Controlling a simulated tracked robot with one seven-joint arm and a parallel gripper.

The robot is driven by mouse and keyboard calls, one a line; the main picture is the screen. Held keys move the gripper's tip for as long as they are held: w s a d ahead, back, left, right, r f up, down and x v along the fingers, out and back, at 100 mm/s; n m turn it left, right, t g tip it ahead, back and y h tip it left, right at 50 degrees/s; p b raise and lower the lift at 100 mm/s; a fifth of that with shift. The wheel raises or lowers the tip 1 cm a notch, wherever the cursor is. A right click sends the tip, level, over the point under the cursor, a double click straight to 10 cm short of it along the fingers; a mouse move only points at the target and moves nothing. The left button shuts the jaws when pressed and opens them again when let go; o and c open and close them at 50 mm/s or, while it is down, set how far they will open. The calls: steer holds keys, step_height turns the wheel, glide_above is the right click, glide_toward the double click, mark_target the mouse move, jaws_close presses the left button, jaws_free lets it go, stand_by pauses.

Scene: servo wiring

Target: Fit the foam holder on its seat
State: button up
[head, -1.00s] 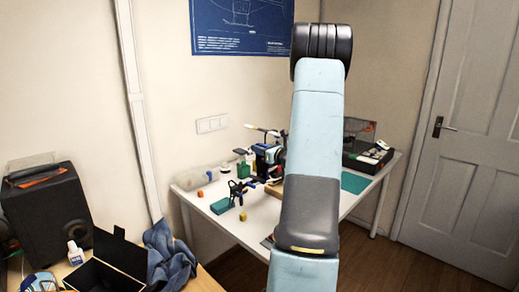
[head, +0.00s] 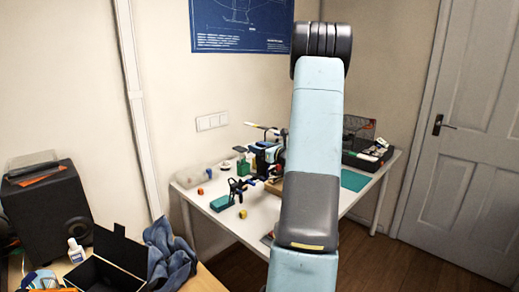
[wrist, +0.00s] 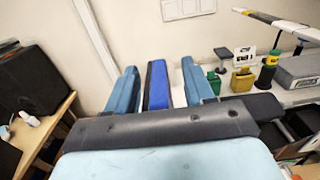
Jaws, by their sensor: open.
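My gripper (wrist: 159,86) shows in the wrist view as two light-blue fingers, spread apart. A darker blue block (wrist: 157,85) appears between them with a gap on each side; I cannot tell whether it is a loose thing or part of the gripper.
A wooden desk at the lower left carries a black speaker (head: 45,210), an open black box (head: 112,262) and a blue cloth (head: 170,255).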

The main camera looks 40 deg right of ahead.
steer(key=s+d, duration=0.2)
steer(key=s, duration=1.2)
steer(key=s+a+r+n+g+y, duration=0.15)
steer(key=a+n+g, duration=0.3)
steer(key=a, duration=0.55)
steer(key=a+r+n+g+y, duration=0.3)
steer(key=a+n, duration=0.3)
steer(key=a, duration=0.4)
steer(key=s+a+r+n+g+y, duration=0.1)
steer(key=a+r+n+g+y, duration=0.15)
steer(key=a+n, duration=0.55)
steer(key=s+a+r+n+g+h, duration=0.1)
steer(key=s+a+n+h, duration=0.3)
steer(key=s+n, duration=0.4)
steer(key=s+a+r+n+g+h, duration=0.1)
steer(key=s+a+r+n+h, duration=0.2)
steer(key=s+a+n+h, duration=0.2)
steer(key=s+a+n, duration=0.1)
steer(key=s+n, duration=0.2)
steer(key=s, duration=0.1)
steer(key=shift+s+r+h, duration=0.3)
steer(key=shift+s, duration=0.1)
